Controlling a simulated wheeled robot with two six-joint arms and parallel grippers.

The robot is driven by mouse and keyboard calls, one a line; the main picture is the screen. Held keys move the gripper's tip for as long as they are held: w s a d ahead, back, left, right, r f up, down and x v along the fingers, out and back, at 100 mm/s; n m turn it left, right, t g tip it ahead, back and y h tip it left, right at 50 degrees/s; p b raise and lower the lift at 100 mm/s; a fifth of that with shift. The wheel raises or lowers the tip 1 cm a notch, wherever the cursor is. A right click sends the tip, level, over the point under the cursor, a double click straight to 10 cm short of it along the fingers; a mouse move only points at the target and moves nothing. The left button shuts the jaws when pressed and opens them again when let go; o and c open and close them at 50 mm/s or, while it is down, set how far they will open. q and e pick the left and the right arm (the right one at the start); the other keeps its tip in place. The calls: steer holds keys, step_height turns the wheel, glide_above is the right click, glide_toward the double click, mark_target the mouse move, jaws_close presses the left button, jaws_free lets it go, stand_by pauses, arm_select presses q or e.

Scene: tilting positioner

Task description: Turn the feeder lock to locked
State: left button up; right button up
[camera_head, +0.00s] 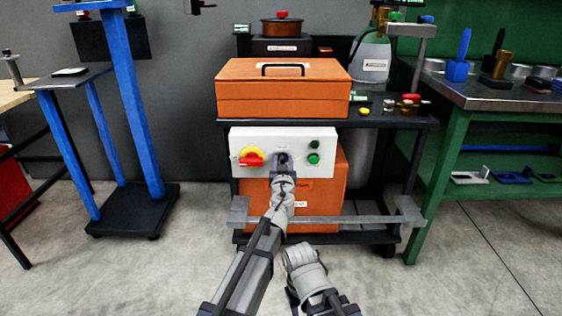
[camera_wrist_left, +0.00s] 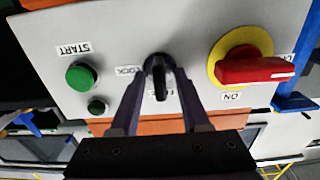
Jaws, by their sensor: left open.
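The feeder lock is a small black knob on the white control panel (camera_head: 308,143). In the left wrist view the knob (camera_wrist_left: 159,78) has its bar pointing roughly up and down the picture, with a LOCK label to its left and another, partly hidden label below. My left gripper (camera_wrist_left: 159,88) is open, with one finger on each side of the knob; I cannot tell whether they touch it. In the head view my left gripper (camera_head: 283,168) is in front of the panel and partly covers the knob. My right arm is low in the head view; its fingers are not clear.
A red switch on a yellow disc (camera_head: 251,157) is left of the knob, and green buttons (camera_head: 314,158) are right of it. An orange case (camera_head: 284,90) sits above the panel. A grey bar (camera_head: 340,221) crosses low in front of the cart.

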arm_select(q)
steer(key=shift+c, duration=0.3)
jaws_close()
stand_by(0.3)
